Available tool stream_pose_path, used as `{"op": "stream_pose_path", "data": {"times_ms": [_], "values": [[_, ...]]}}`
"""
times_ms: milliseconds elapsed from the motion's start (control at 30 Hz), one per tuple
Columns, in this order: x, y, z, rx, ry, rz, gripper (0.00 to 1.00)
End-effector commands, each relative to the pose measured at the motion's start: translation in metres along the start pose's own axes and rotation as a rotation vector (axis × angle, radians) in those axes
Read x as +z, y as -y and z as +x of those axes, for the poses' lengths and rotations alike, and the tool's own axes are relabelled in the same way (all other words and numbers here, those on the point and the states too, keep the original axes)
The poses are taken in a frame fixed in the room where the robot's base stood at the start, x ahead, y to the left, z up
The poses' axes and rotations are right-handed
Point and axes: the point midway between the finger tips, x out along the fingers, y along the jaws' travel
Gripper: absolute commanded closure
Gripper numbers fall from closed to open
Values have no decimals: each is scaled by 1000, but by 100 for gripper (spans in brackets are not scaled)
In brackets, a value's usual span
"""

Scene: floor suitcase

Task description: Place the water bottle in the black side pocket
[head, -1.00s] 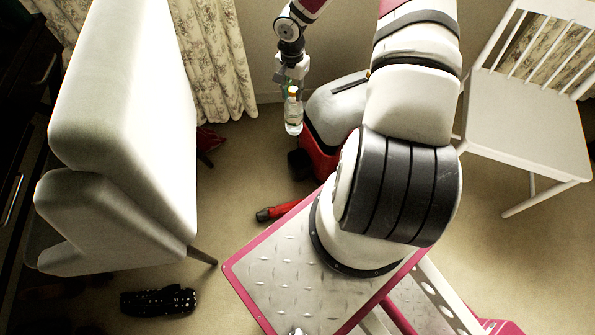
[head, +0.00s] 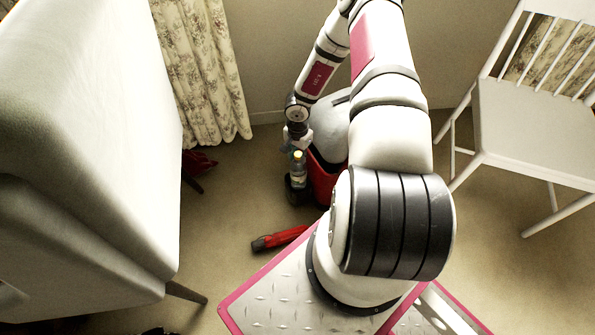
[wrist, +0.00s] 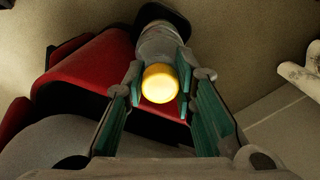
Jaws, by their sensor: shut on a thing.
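My gripper (head: 298,143) is shut on the water bottle (head: 298,172), a clear bottle with a yellow cap. In the wrist view the cap (wrist: 160,83) lies between the green-padded fingers (wrist: 160,92), with the grey-looking bottle body beyond it. The black side pocket (head: 296,194) is on the left side of the red suitcase (head: 324,184). It also shows in the wrist view (wrist: 178,17), around the far end of the bottle. The bottle's lower end overlaps the pocket in both views; I cannot tell whether it is inside or just above.
A pale rounded thing (head: 328,131) rises from the red suitcase. A red and black object (head: 279,239) lies on the floor in front. A white sofa (head: 85,110) stands left and a white chair (head: 530,125) right. Floor between sofa and suitcase is mostly clear.

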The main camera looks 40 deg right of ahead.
Motion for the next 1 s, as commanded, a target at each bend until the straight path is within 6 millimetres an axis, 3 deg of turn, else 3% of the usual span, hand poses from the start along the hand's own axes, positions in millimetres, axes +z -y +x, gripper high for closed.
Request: {"op": "stream_pose_path", "data": {"times_ms": [100,433,667,1000], "values": [[0,1,25,-1,0,1,100],[0,1,46,-2,0,0,100],[0,1,77,-2,0,1,100],[0,1,80,-2,-1,0,100]]}}
